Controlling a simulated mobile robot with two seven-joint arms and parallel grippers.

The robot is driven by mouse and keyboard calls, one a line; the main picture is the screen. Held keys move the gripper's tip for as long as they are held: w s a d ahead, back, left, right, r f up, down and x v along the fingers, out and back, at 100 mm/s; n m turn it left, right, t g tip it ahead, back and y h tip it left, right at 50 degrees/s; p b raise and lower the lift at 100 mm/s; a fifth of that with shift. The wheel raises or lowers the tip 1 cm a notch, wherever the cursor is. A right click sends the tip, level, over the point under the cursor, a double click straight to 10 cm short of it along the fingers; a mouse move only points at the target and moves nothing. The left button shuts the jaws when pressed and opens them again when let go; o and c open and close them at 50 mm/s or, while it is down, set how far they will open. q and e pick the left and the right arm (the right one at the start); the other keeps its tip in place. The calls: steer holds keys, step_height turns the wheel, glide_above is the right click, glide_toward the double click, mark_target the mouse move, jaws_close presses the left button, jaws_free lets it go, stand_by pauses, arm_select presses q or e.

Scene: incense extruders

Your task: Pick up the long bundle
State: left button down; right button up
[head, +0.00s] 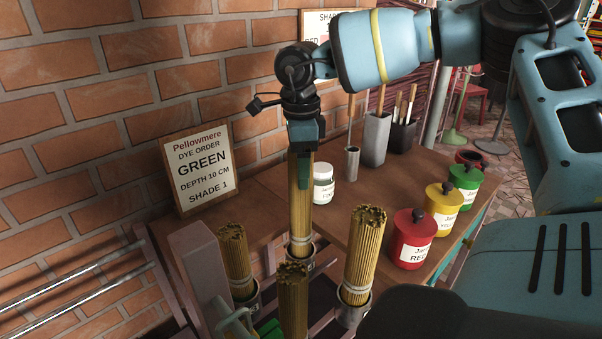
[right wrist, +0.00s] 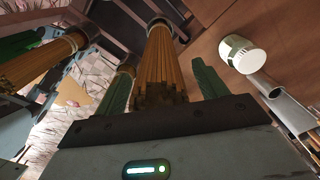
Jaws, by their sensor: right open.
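Four tan stick bundles stand upright in metal ring holders. The tallest-looking bundle (head: 300,218) is the back one, its top hidden by my right gripper (head: 303,170) in the head view. In the right wrist view this bundle (right wrist: 160,65) rises between the two green fingers of my right gripper (right wrist: 163,88), which is open with gaps visible beside the bundle. The other bundles are at the left (head: 237,262), the front (head: 293,303) and the right (head: 364,250).
A sign (head: 201,168) reading GREEN, 10 cm, shade 1 leans on the brick wall. A white jar (head: 322,185) and grey holders stand behind the bundles. Red (head: 412,240), yellow (head: 444,208) and green (head: 465,186) jars line the table's right edge. Neighbouring bundles stand close by.

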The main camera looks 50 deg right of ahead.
steer(key=shift+f, duration=0.65)
steer(key=shift+c, duration=0.4)
jaws_close()
